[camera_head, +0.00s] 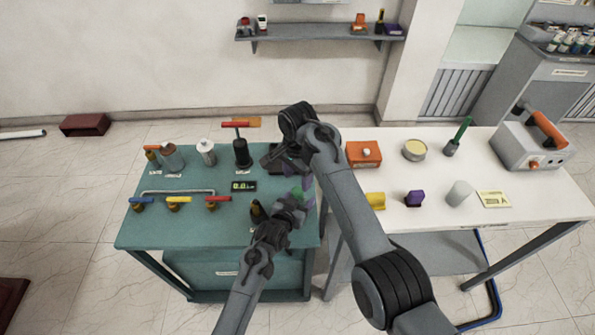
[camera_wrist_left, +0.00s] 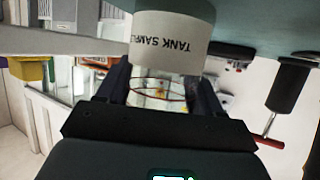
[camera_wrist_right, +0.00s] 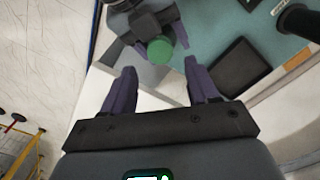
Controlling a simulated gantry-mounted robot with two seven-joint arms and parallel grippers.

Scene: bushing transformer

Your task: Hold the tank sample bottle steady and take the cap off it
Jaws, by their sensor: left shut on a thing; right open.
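In the head view my right gripper (camera_head: 298,180) is above the bottle, which my arms mostly hide.
The green table (camera_head: 150,230) carries valves with coloured handles, a small display (camera_head: 243,186), cans and a black pump-like item (camera_head: 242,152). A dark tray (camera_wrist_right: 242,67) lies near the cap. The white table (camera_head: 530,205) at right holds an orange box (camera_head: 363,154) and other small items.

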